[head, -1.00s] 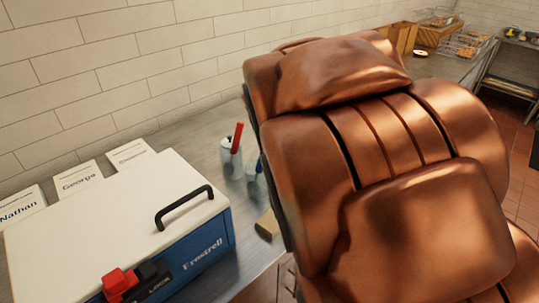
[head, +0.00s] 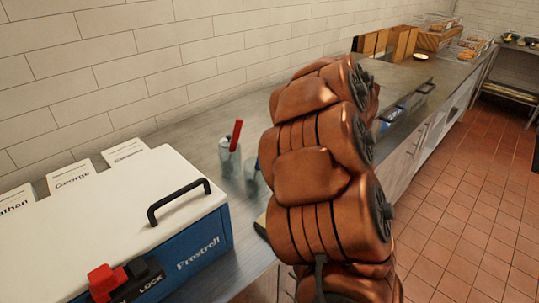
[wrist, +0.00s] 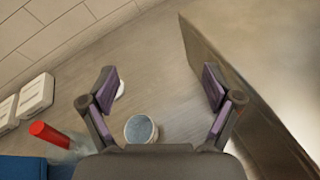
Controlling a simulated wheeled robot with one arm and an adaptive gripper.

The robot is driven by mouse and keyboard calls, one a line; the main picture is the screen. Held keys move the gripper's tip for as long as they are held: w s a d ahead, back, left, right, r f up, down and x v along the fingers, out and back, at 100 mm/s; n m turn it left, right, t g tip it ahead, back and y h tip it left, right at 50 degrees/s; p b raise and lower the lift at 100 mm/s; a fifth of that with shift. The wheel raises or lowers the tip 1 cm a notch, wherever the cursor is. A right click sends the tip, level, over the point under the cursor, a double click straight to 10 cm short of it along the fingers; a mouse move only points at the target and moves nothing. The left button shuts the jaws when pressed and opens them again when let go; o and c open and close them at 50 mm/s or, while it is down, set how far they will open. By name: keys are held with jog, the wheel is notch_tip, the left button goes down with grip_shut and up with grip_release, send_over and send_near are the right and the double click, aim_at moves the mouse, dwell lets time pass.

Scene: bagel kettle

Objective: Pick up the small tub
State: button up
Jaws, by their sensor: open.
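A small round tub (wrist: 141,129) with a pale rim and a blue-grey top stands on the metal counter in the wrist view. It sits low in the picture, just beyond the palm and nearer the left finger. My gripper (wrist: 160,85) is open, with its two dark, purple-padded fingers spread wide above the counter and nothing between the tips. In the head view my copper-coloured arm hides the gripper. A container with a blue item (head: 252,180) shows partly beside the arm there; I cannot tell if it is the tub.
A grey container (head: 229,158) holds a red-handled item (head: 236,135). A white-lidded blue box (head: 100,215) with a black handle stands front left, name cards (head: 72,178) behind it. In the wrist view, a white object (wrist: 120,89) is partly behind the left finger, and a dark panel edge runs right.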

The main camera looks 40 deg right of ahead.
jog(key=s+a+f+n+y, duration=0.1)
jog(key=s+f+n+y, duration=0.1)
jog(key=f, duration=0.1)
jog(key=s+a+f+n+g+y+b, duration=0.1)
jog(key=s+a+f+n+y, duration=0.1)
jog(key=f+n, duration=0.1)
jog(key=s+a+f+n+y, duration=0.1)
jog(key=f+n+y, duration=0.2)
jog(key=f, duration=0.1)
jog(key=shift+s+a+f+g, duration=0.2)
jog(key=shift+s+a+g, duration=0.1)
jog(key=shift+s, duration=0.1)
jog(key=shift+s+a+f+n+y, duration=0.15)
jog(key=shift+s+a+n+y, duration=0.05)
jog(key=shift+n+y, duration=0.2)
jog(key=shift+w+a, duration=0.1)
jog(key=shift+a, duration=0.05)
jog(key=shift+p+x, duration=0.95)
jog(key=shift+x, duration=2.75)
jog(key=c, duration=0.9)
